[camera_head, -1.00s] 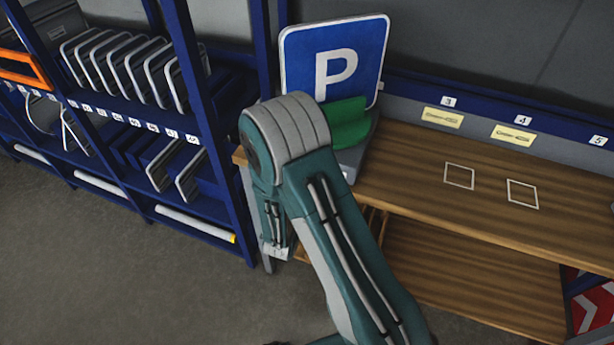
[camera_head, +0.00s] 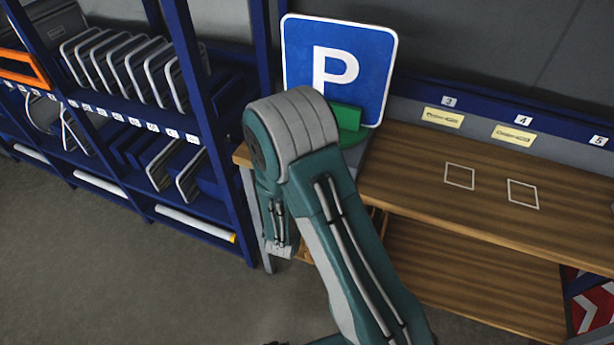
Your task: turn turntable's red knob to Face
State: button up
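The blue square parking sign (camera_head: 300,60) with a white P and white border stands at the left end of the wooden bench, its front towards me. A green holder (camera_head: 349,122) sits against the sign's lower front. The grey turntable base (camera_head: 357,160) below it is mostly hidden behind my arm. The red knob is not visible. My arm bends in front of the bench's left end, and its far section hangs down by the bench's corner. My gripper does not show, so its contact with the knob cannot be seen.
The wooden bench (camera_head: 430,195) has two empty white outlines on its top and a lower shelf (camera_head: 470,275). A blue rack (camera_head: 215,130) with several grey-edged frames stands close on the left. Grey floor is clear at the lower left. Red-and-white chevron panels (camera_head: 597,310) are at lower right.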

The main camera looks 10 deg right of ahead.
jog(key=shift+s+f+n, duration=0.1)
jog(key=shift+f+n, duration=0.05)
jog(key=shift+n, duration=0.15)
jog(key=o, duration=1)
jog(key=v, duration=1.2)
